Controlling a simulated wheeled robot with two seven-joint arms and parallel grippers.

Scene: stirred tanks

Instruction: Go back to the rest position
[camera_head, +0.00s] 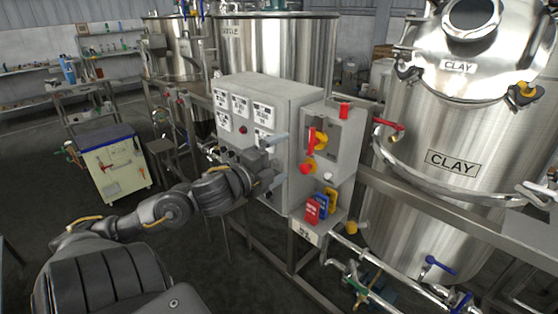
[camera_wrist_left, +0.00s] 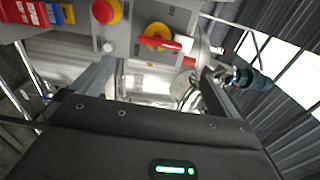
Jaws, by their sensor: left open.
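My left gripper (camera_head: 277,160) is open, with its two fingers apart in front of the grey control box (camera_head: 290,95). Nothing shows between the fingers. In the left wrist view the open gripper (camera_wrist_left: 155,90) has the box's side panel beyond it, seen upside down. That panel carries a red button on yellow (camera_wrist_left: 107,11), a yellow switch with a red handle (camera_wrist_left: 158,40) and a white button (camera_wrist_left: 108,46). In the head view the red-and-yellow switch (camera_head: 317,140) is just right of the gripper. My right gripper is in neither view.
Red and blue lock tags (camera_head: 315,210) sit on a small shelf below the panel. A large steel tank labelled CLAY (camera_head: 440,140) stands at right, with pipes and valves below. A pale cabinet (camera_head: 113,165) stands at left. Open floor lies between the cabinet and the frame.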

